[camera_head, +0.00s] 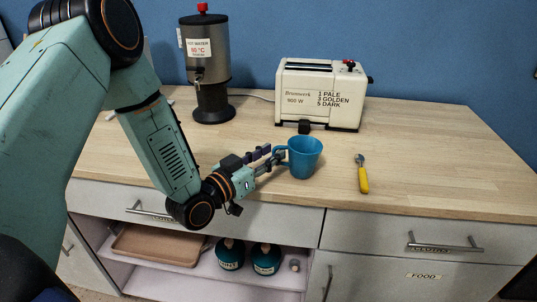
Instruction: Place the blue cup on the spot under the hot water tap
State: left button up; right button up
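The blue cup (306,158) is upright near the front middle of the counter, its handle toward the left. My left gripper (277,156) is at the handle side of the cup, with its fingertips at or beside the handle. The fingers partly cover the handle, and I cannot tell whether they grip it. The hot water dispenser (211,62) stands at the back left, with a small tap (197,80) on its front. Its round black base (213,115) under the tap looks empty. My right gripper is not in view.
A cream toaster (318,98) stands at the back, right of the dispenser. A yellow-handled tool (362,178) lies right of the cup. The counter (430,145) is clear at the right. Below are drawers and an open shelf with a brown tray (160,245) and dark green canisters (230,254).

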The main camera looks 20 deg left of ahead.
pick_arm(q)
jog(key=shift+w+a+f, duration=0.15)
jog(key=shift+s, duration=0.5)
jog(key=p+v, duration=0.4)
jog(key=v, duration=0.7)
jog(key=shift+o, duration=0.3)
